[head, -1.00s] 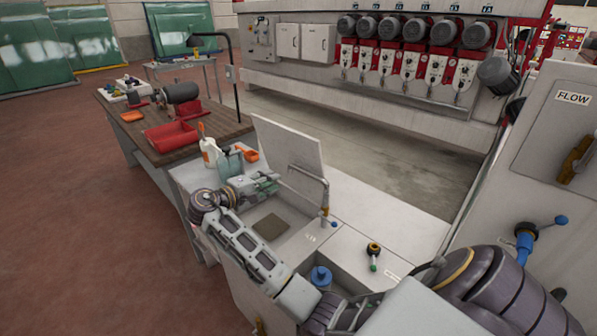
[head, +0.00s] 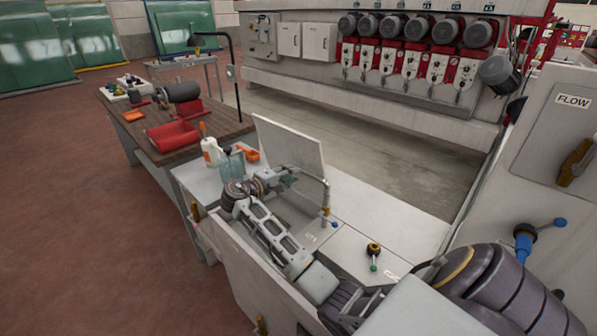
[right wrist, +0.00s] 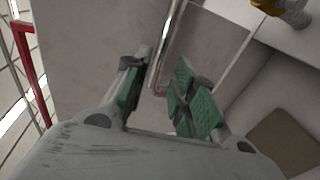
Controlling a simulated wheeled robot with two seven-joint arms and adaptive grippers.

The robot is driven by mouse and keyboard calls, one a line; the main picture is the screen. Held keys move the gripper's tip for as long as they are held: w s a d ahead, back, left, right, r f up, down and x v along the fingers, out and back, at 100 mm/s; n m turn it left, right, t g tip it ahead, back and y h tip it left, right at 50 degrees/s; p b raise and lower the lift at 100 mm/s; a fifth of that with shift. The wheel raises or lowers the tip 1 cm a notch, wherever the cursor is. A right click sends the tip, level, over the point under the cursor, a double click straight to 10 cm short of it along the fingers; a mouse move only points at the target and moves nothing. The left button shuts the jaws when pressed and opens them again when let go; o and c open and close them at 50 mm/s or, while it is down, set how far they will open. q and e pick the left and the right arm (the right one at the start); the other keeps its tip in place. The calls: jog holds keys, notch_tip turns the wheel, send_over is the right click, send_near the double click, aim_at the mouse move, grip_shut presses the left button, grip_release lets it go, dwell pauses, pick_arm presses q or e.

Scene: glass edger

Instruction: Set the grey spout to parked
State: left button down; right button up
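The grey spout (head: 326,192) is a thin bent pipe in the head view. It rises beside the sink, and its upper arm reaches left over the basin. My right gripper (head: 287,178) is at the spout's free end, partly hidden behind my own arm. In the right wrist view my right gripper (right wrist: 158,92) is open, with green pads on both fingers. The spout (right wrist: 172,40) runs down into the gap between them, close to the left finger. I cannot tell whether it touches. The left gripper is not in view.
An upright pale panel (head: 290,146) stands just behind the spout. The sink is mostly hidden by my arm.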

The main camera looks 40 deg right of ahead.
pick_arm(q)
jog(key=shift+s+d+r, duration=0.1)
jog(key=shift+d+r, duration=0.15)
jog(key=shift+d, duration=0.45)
pick_arm(e)
jog(key=shift+x, duration=2.45)
jog(key=c, duration=0.5)
grip_shut()
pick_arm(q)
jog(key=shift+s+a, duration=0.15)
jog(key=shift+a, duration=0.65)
